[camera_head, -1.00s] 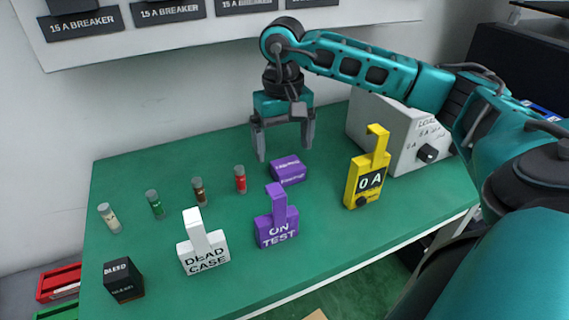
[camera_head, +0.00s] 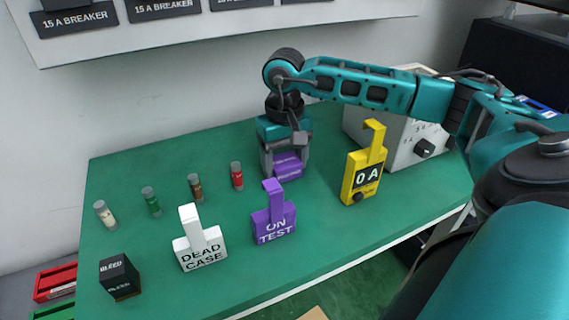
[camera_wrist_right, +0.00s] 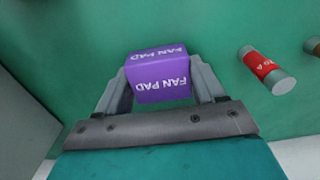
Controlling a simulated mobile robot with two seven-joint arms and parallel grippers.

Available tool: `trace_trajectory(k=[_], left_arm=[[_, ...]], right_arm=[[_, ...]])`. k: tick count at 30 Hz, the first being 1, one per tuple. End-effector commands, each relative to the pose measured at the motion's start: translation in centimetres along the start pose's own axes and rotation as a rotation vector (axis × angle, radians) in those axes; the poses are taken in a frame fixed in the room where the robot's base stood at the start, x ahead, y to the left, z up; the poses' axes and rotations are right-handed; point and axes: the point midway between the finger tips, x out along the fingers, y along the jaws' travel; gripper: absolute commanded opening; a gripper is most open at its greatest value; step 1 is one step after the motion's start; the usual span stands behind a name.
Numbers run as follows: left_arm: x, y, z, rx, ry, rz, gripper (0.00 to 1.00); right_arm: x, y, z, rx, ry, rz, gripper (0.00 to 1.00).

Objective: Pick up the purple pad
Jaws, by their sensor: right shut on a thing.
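The purple pad (camera_head: 289,166) is a small block on the green table, behind the purple ON TEST tag. In the right wrist view the pad (camera_wrist_right: 160,82) shows the words FAN PAD on two faces. My right gripper (camera_head: 285,172) points down over the pad with a finger on either side. In the right wrist view the right gripper (camera_wrist_right: 162,88) is shut on the pad. I cannot tell whether the pad still touches the table. My left gripper is not in view.
The purple ON TEST tag (camera_head: 274,221) stands just in front of the pad. A yellow 0 A tag (camera_head: 362,175) is to the right, before a grey box (camera_head: 405,140). A white DEAD CASE tag (camera_head: 199,250), a black BLEED block (camera_head: 120,277) and several fuses, including a red one (camera_head: 237,176), stand left.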

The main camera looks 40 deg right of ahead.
Motion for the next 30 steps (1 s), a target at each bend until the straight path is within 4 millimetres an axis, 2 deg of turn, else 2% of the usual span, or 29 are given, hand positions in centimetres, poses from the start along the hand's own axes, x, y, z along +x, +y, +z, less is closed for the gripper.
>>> trace_trajectory(k=[1,8,15,19,23,26,30], left_arm=[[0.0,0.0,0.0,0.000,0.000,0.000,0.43],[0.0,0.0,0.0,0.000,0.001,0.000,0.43],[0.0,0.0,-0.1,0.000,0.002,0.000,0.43],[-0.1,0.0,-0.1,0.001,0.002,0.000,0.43],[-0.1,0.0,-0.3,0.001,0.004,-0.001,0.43],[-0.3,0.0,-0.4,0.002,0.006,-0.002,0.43],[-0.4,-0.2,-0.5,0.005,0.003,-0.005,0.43]], right_arm=[[0.0,0.0,0.0,0.000,0.000,0.000,0.59],[0.0,0.0,0.0,0.000,0.001,0.000,0.39],[-0.1,0.0,0.0,0.000,0.001,0.000,0.39],[-0.8,0.0,-0.1,0.000,0.003,-0.002,0.39],[-2.4,0.0,-0.1,0.000,0.005,-0.002,0.39],[-4.4,-0.1,-0.1,-0.001,0.006,-0.003,0.39],[-8.2,-0.1,-0.1,-0.001,0.007,-0.003,0.39]])
